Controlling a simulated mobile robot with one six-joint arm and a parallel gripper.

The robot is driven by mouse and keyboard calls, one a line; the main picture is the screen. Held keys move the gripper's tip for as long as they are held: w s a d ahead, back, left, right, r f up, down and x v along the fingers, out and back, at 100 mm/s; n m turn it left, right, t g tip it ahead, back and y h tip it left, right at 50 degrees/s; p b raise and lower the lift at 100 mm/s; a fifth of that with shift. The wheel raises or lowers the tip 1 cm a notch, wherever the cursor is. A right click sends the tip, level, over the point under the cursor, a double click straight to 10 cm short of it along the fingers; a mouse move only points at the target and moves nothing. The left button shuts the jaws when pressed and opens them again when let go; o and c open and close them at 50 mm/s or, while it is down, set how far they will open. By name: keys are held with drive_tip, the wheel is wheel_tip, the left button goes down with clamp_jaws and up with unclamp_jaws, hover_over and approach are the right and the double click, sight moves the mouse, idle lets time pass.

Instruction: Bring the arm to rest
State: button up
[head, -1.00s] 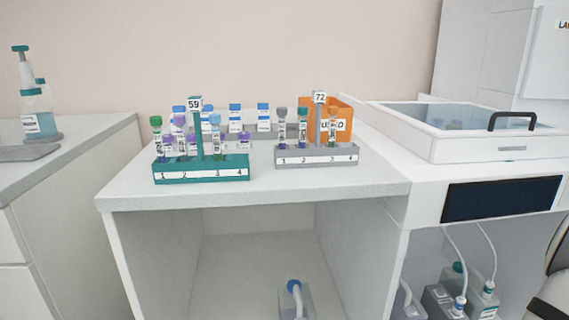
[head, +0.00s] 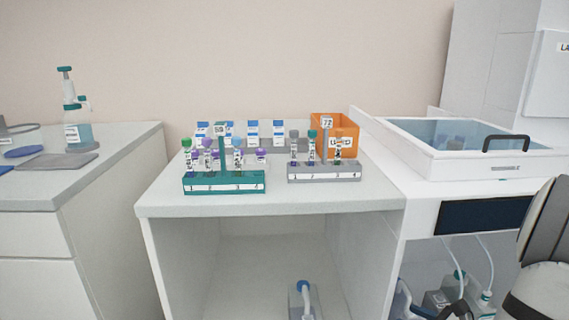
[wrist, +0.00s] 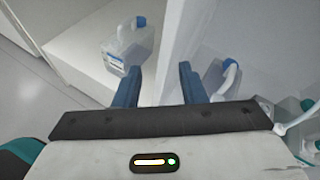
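My gripper (wrist: 158,88) shows in the wrist view with its two blue fingers spread apart and nothing between them. It points down toward the open space under the bench, near a bottle with a blue cap (wrist: 128,45). In the head view the gripper itself is out of sight. Part of my arm (head: 545,260) shows at the right edge, in front of the white machine.
A teal rack (head: 224,189) marked 59 and a grey rack (head: 323,179) marked 72 hold tubes on the white bench (head: 290,207). An orange bin (head: 345,125) stands behind. A glass-lidded machine (head: 465,170) is at right. A spray bottle (head: 78,135) stands on the left counter.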

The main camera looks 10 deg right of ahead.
drive_tip(key=s+a+r+n+g+y+p, duration=0.1)
drive_tip(key=s+a+r+n+g+p, duration=0.1)
drive_tip(key=a+r+n+g+p, duration=0.55)
drive_tip(key=s+a+r+n+g+y+p, duration=0.2)
drive_tip(key=a+r+n+p, duration=0.65)
drive_tip(key=a+r, duration=0.5)
drive_tip(key=s+a+r+n+h+p, duration=0.1)
drive_tip(key=s+r+n+h+p, duration=0.1)
drive_tip(key=r+n+p, duration=0.4)
drive_tip(key=s+a+r+n+h+p, duration=0.1)
drive_tip(key=r+n+h+p, duration=0.4)
drive_tip(key=r, duration=0.8)
drive_tip(key=s+n+p, duration=0.1)
drive_tip(key=n, duration=0.1)
drive_tip(key=shift+s+a+r+n+g+h+p, duration=0.2)
drive_tip(key=shift+s+r+n+g+h+p, duration=0.1)
drive_tip(key=shift+r+g+p, duration=0.1)
